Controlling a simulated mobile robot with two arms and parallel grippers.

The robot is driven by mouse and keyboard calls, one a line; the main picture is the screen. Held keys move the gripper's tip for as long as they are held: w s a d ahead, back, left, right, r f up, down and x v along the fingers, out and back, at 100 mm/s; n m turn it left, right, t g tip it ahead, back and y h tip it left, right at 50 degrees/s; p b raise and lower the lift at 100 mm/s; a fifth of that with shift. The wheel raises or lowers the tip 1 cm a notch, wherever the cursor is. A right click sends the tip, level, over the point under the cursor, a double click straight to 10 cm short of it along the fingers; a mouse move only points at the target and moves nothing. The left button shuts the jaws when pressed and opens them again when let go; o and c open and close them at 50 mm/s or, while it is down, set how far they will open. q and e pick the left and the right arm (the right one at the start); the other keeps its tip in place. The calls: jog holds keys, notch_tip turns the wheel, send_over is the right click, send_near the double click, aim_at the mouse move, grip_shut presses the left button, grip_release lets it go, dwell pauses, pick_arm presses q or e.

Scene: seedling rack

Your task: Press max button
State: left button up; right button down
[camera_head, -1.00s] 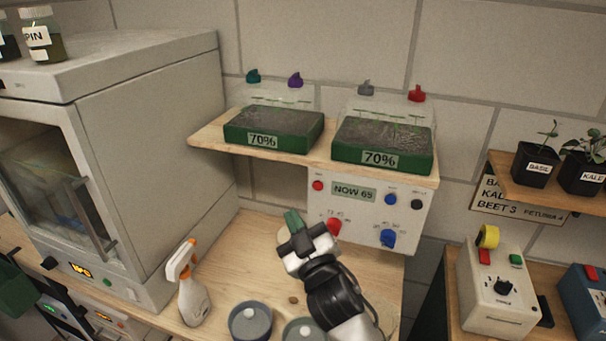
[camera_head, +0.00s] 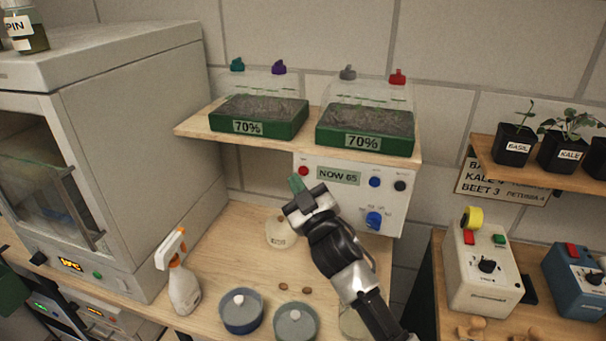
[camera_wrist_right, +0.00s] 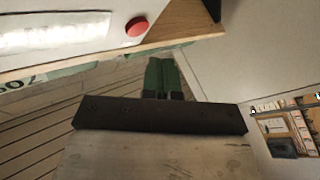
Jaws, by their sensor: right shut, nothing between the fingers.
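A white control panel (camera_head: 345,207) hangs under the wooden shelf. It has a display (camera_head: 339,176) reading about "NOW 65", a red button (camera_head: 303,171), a blue button (camera_head: 375,182), a black button (camera_head: 400,186) and a blue knob (camera_head: 374,220). The labels are too small to read, so I cannot tell which is max. My right gripper (camera_head: 297,184) is shut and empty, its green fingertips in front of the panel's left edge, just below the red button. In the wrist view the fingertips (camera_wrist_right: 163,76) are together, apart from the red button (camera_wrist_right: 137,27). My left gripper is not in view.
Two green seedling trays (camera_head: 258,117) with clear lids sit on the shelf (camera_head: 205,129). A large grey cabinet (camera_head: 140,150) stands left; another control box (camera_head: 482,275) stands right.

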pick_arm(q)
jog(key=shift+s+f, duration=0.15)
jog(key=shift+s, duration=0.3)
pick_arm(e)
jog(key=shift+w+d, duration=0.25)
jog(key=shift+w, duration=0.4)
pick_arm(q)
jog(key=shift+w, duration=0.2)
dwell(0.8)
pick_arm(e)
jog(key=shift+w, duration=0.15)
jog(key=shift+w+d, duration=0.15)
jog(key=shift+w, duration=0.1)
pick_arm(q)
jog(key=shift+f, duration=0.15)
pick_arm(e)
jog(key=shift+w+d+r, duration=0.1)
jog(key=shift+w, duration=0.2)
dwell(0.7)
jog(key=shift+s, duration=0.1)
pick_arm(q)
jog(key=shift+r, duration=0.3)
pick_arm(e)
jog(key=shift+s+a, duration=0.25)
jog(key=shift+s, duration=0.4)
